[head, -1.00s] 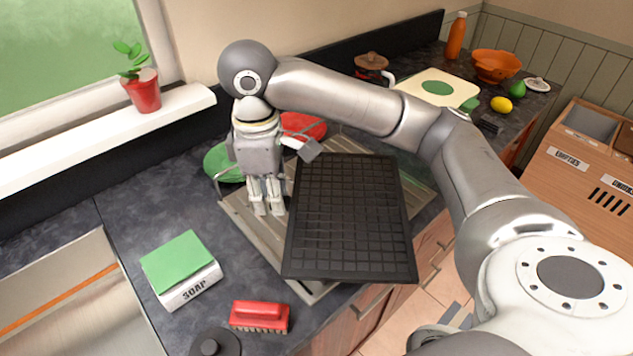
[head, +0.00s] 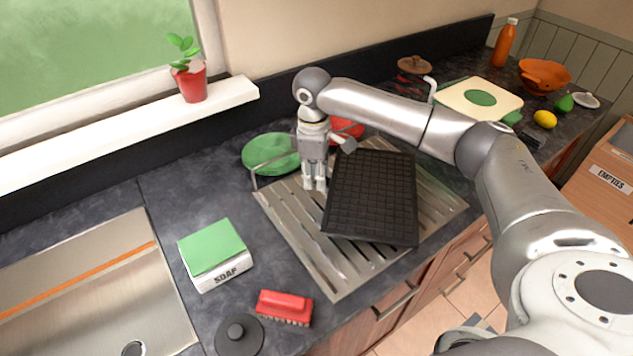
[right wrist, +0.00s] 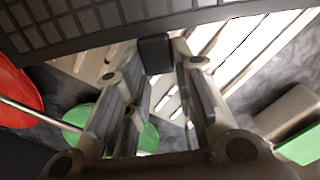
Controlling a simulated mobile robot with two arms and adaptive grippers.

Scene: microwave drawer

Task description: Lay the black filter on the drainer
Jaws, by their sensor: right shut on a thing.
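The black filter (head: 372,200) is a dark rectangular grid panel over the right part of the slatted drainer (head: 330,262) in the head view. My right gripper (head: 314,186) points down at the filter's left edge and is shut on it. In the right wrist view the filter (right wrist: 75,25) crosses the top of the picture, with its edge between my right fingertips (right wrist: 155,50). Drainer slats (right wrist: 225,60) show below it there. I cannot tell whether the filter touches the drainer. My left gripper is not in view.
A green plate (head: 268,154) and a red dish (head: 345,128) stand in a rack behind the drainer. The sink (head: 90,290) is at left.

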